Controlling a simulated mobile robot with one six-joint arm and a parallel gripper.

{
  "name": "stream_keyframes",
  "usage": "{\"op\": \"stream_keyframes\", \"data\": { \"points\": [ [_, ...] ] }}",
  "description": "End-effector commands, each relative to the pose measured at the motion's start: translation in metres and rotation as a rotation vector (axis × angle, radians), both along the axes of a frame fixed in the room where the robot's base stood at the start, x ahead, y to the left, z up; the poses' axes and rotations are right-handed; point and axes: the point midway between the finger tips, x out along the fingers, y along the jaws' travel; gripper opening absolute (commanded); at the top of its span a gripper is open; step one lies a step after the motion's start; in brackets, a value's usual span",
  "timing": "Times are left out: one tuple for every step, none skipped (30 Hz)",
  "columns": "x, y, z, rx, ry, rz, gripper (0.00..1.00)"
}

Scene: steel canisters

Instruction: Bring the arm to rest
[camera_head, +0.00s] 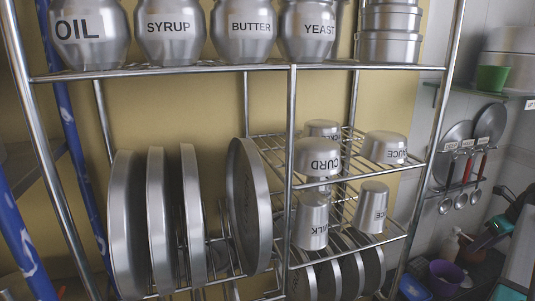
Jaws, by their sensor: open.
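I cannot make out my gripper or my arm in the head view. Steel canisters stand on a metal wire rack. On the top shelf (210,70) are canisters marked OIL (85,40), SYRUP (170,42), BUTTER (244,42) and YEAST (308,45), with an unlabelled stack of steel tins (388,45) at the right. On the lower right shelves, inverted steel cups carry upside-down labels, among them CURD (317,158) and MILK (311,222).
Large steel plates (128,220) stand on edge at lower left, smaller ones (328,278) at lower right. Blue poles (75,130) are at the left. Ladles (460,204), a green pot (491,79) and a purple container (444,277) are at the right.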

Motion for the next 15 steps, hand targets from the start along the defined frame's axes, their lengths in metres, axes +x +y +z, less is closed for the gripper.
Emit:
{"op": "stream_keyframes", "data": {
  "points": [
    [0.0,0.0,0.011,0.0,0.0,0.0,0.49],
    [0.0,0.0,0.014,0.0,0.0,0.0,0.49],
    [0.0,0.0,0.019,0.0,0.0,0.0,0.49],
    [0.0,0.0,0.023,0.0,0.0,0.0,0.49],
    [0.0,0.0,0.026,0.0,0.0,0.0,0.49],
    [0.0,0.0,0.03,0.0,0.0,0.0,0.49],
    [0.0,0.0,0.034,0.0,0.0,0.0,0.49],
    [0.0,0.0,0.037,0.0,0.0,0.0,0.49],
    [0.0,0.0,0.042,0.0,0.0,0.0,0.49],
    [0.0,0.0,0.045,0.0,0.0,0.0,0.49],
    [0.0,0.0,0.048,0.0,0.0,0.0,0.49],
    [0.0,0.0,0.052,0.0,0.0,0.0,0.49],
    [0.0,0.0,0.054,0.0,0.0,0.0,0.49],
    [0.0,0.0,0.057,0.0,0.0,0.0,0.49],
    [0.0,0.0,0.061,0.0,0.0,0.0,0.49]
  ]
}}
